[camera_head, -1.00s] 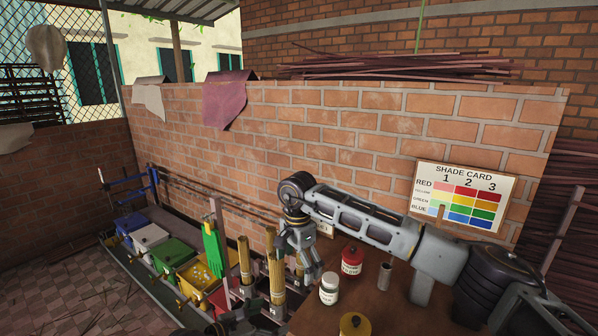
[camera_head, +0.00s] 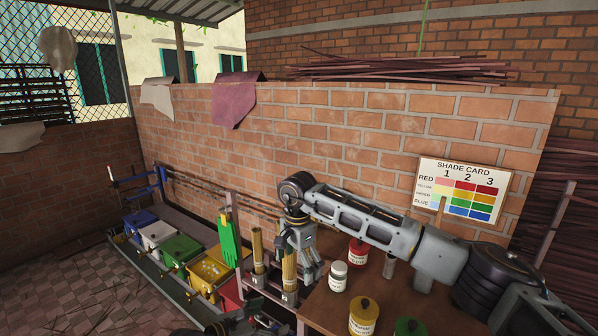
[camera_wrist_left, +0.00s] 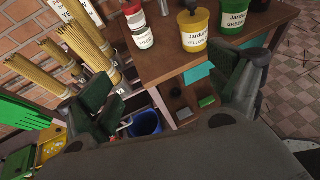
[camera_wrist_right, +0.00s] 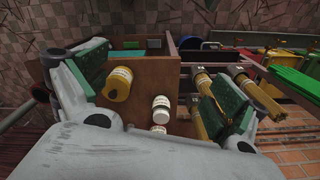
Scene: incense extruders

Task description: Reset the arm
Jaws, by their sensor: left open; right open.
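My right arm reaches in from the right in the head view. Its gripper (camera_head: 308,270) is open, pointing down between the bamboo-stick bundles and the jars. In the right wrist view its green-padded fingers (camera_wrist_right: 152,95) are apart, with the table and jars beyond and nothing held. My left gripper (camera_wrist_left: 172,92) is open and empty in the left wrist view, with the table front and a blue bin (camera_wrist_left: 145,124) beyond. In the head view only dark parts, apparently of my left arm, show at the bottom edge.
A brown table (camera_head: 318,312) holds a white jar (camera_head: 338,277), red jar (camera_head: 358,253), yellow jar (camera_head: 363,317) and green jar (camera_head: 408,328). Bundles of sticks (camera_head: 257,250) and a green glove (camera_head: 229,240) stand left of it.

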